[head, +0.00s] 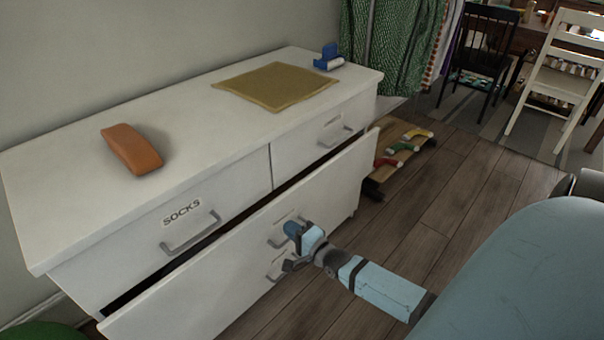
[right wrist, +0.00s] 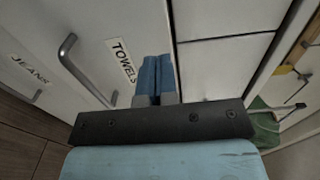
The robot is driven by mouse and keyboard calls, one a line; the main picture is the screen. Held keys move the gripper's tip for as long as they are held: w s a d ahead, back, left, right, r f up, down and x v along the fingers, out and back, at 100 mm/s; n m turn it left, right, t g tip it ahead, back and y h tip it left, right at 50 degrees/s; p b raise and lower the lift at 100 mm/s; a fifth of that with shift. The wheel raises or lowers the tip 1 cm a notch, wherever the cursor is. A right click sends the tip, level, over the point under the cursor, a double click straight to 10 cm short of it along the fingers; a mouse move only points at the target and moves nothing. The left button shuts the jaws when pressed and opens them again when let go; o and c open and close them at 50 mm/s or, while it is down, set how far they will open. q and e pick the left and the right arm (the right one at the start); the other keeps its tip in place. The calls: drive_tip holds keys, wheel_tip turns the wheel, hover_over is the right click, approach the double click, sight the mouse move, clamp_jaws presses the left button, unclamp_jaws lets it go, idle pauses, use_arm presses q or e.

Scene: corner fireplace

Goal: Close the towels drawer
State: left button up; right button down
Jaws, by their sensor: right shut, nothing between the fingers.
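The towels drawer (head: 245,250) is a wide white drawer of the dresser and stands pulled out, with a dark gap behind its front. Its TOWELS label (right wrist: 122,60) and a metal handle (right wrist: 75,65) show in the right wrist view. My right gripper (head: 291,229) is in front of the drawer's face by a handle. Its blue fingers (right wrist: 157,62) are shut, empty, and close beside the label; I cannot tell if they touch the front. My left gripper is not in view.
The socks drawer (head: 222,203) above looks shut. A JEANS label (right wrist: 30,76) shows on another front. An orange object (head: 131,149), a tan mat (head: 275,86) and a blue item (head: 329,59) lie on the dresser top (head: 210,110). Wooden floor (head: 465,195) is free at the right.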

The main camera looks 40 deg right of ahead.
sight(269, 210)
drive_tip(key=w, duration=0.2)
drive_tip(key=w+b, duration=0.1)
drive_tip(key=w, duration=0.1)
drive_tip(key=w+b, duration=0.1)
drive_tip(key=w, duration=0.1)
drive_tip(key=shift+w+a, duration=0.3)
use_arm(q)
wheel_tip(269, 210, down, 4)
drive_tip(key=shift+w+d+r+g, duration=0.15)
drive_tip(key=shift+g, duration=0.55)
use_arm(e)
drive_tip(key=w, duration=0.4)
drive_tip(key=shift+w+a, duration=0.15)
drive_tip(key=shift+w, duration=0.05)
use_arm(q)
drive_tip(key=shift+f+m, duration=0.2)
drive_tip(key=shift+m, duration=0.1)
use_arm(e)
drive_tip(key=shift+w+r, duration=0.1)
drive_tip(key=shift+r, duration=0.15)
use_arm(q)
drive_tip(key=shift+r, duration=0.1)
